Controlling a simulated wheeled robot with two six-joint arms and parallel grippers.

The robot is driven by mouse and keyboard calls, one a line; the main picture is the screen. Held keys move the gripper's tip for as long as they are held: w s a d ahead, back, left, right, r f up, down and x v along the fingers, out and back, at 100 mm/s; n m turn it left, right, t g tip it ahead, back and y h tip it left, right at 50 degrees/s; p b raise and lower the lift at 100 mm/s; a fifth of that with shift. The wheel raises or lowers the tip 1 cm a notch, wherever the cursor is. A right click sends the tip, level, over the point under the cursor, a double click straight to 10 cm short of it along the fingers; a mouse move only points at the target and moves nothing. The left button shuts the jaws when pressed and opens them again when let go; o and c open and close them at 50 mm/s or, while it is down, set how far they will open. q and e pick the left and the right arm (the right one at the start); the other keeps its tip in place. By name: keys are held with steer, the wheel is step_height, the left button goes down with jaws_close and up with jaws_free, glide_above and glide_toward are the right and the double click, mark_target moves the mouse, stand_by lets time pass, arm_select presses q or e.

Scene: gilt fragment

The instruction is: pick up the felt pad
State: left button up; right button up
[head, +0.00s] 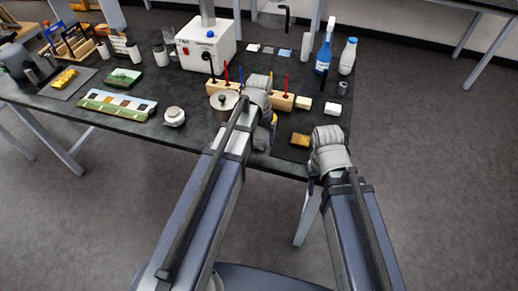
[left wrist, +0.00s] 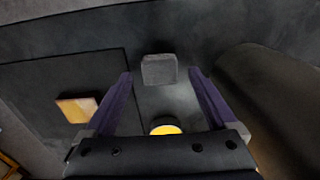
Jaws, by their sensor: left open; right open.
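A small dark grey block (left wrist: 159,70), which looks like the felt pad, lies on the dark tabletop in the left wrist view. It is ahead of and between the two purple fingers of my left gripper (left wrist: 161,76). The fingers are open and apart from it, with nothing held. In the head view my left gripper (head: 264,137) is over the table's front part; its own arm hides most of it, and I cannot make out the pad there. My right gripper (head: 318,172) is by the table's front right corner, its fingers mostly hidden by its wrist.
A gilt fragment (head: 300,139) lies on a dark mat right of my left gripper; it also shows in the left wrist view (left wrist: 77,108). A metal pot (head: 224,104), a wooden rack (head: 283,101) and a blue bottle (head: 324,50) stand behind.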

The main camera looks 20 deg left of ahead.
mark_target(259, 141)
arm_select(q)
steer(key=shift+f, duration=0.6)
steer(key=shift+r, duration=0.1)
arm_select(e)
steer(key=shift+f, duration=0.5)
arm_select(q)
jaws_close()
steer(key=shift+r, duration=0.1)
arm_select(e)
steer(key=shift+r, duration=0.1)
arm_select(q)
step_height(259, 141, up, 10)
steer(key=p, duration=1)
arm_select(e)
step_height(259, 141, up, 10)
